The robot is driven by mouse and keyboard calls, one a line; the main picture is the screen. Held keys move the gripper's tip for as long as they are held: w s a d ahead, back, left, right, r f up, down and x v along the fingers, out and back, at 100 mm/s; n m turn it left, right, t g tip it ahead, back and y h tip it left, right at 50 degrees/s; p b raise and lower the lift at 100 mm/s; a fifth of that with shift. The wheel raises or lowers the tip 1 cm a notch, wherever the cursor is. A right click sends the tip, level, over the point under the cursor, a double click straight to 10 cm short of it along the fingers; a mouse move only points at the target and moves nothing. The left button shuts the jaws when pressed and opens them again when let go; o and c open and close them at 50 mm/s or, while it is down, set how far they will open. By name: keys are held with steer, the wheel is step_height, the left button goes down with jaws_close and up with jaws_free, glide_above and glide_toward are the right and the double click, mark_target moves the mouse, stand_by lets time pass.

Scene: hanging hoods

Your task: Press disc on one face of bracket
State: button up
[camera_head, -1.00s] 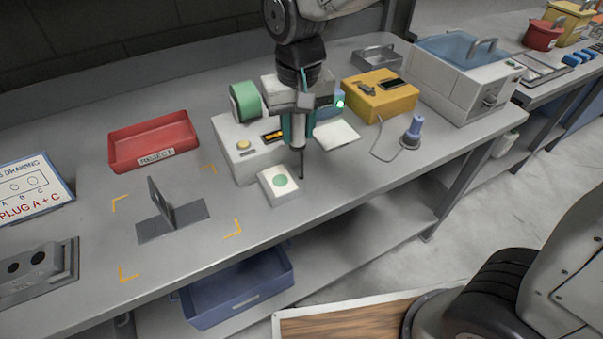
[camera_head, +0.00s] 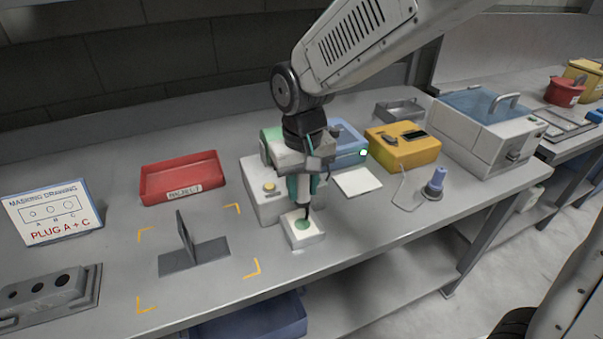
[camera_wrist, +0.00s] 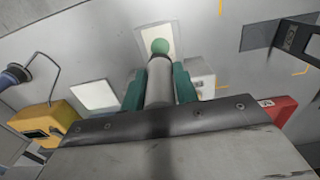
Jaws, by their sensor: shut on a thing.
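A green disc (camera_head: 302,225) lies on a small white block (camera_head: 305,238) near the table's front edge. In the wrist view the disc (camera_wrist: 161,46) shows just beyond the tool's end. My gripper (camera_head: 304,188) is shut on a grey cylindrical tool (camera_wrist: 159,80) with a thin dark tip pointing down. The tip is at or just above the disc; I cannot tell if it touches. The grey bracket (camera_head: 194,258), a flat base with an upright plate, stands to the left inside orange corner marks. It also shows at the wrist view's upper right (camera_wrist: 290,36).
A pale machine (camera_head: 262,203) stands behind the block, partly hidden by my gripper. A red tray (camera_head: 180,180) is behind the bracket. A yellow box (camera_head: 403,150) and a blue-handled tool (camera_head: 435,182) are to the right. The table between block and bracket is clear.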

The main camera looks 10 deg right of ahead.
steer(key=shift+f, duration=3.25)
steer(key=shift+f, duration=0.2)
steer(key=shift+r, duration=3.55)
steer(key=shift+s+a, duration=0.1)
